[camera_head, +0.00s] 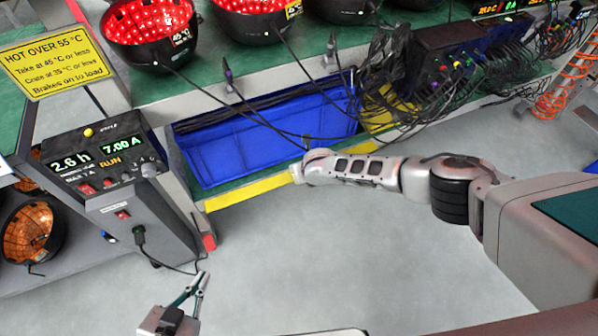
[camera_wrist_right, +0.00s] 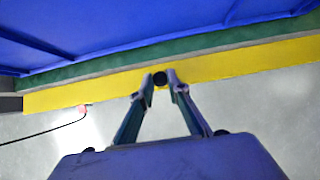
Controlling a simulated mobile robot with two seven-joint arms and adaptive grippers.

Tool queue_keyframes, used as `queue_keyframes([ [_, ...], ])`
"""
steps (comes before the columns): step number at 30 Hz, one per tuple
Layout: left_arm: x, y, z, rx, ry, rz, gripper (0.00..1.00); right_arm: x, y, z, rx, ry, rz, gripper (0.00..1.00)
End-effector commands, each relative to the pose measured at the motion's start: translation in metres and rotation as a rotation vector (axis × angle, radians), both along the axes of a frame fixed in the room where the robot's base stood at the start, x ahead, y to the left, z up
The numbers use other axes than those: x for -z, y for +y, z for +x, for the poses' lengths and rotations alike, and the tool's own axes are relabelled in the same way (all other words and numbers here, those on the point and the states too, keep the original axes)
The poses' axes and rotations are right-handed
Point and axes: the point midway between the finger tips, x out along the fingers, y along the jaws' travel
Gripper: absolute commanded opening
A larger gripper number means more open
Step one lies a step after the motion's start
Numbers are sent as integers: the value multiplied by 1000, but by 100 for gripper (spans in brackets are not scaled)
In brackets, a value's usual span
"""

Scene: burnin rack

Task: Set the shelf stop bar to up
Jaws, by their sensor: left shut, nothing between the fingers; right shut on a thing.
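The yellow stop bar (camera_head: 250,192) runs along the front edge of the lower shelf, just below the blue crate. In the right wrist view the yellow bar (camera_wrist_right: 225,68) lies along the green shelf edge. My right gripper (camera_wrist_right: 160,80) is shut on a small dark round knob (camera_wrist_right: 160,78) at the bar. In the head view my right arm reaches in from the right to the bar, and its wrist hides the fingers. My left gripper (camera_head: 201,278) is shut and empty, low in the picture, apart from the bar.
The blue crate (camera_head: 215,160) sits on the green shelf behind the bar. A control box (camera_head: 105,165) reading 7.00 A stands at left, with a cable hanging below. Glowing red lamps (camera_head: 150,30) and black cables (camera_head: 430,115) are above. Grey floor (camera_head: 330,245) in front is clear.

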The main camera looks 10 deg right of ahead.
Motion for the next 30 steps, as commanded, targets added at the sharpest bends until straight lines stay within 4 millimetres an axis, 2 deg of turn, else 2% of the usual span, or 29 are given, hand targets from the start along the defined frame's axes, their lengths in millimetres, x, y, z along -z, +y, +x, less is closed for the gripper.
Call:
queue_keyframes([
  [19, -2, -1, 3, 2, -8, -1, 0, -2, 0, 3, 1, 17, -6, 0],
  [20, -2, -1, 3, 2, -7, -2, 0, -2, 0, 3, 1, 17, -6, 24],
  [21, -1, -1, 3, 2, -5, -2, 0, -2, 0, 3, 1, 17, -6, 34],
  [30, -1, -1, 1, 2, -4, -3, 0, -1, 0, 2, 1, 19, -6, 34],
])
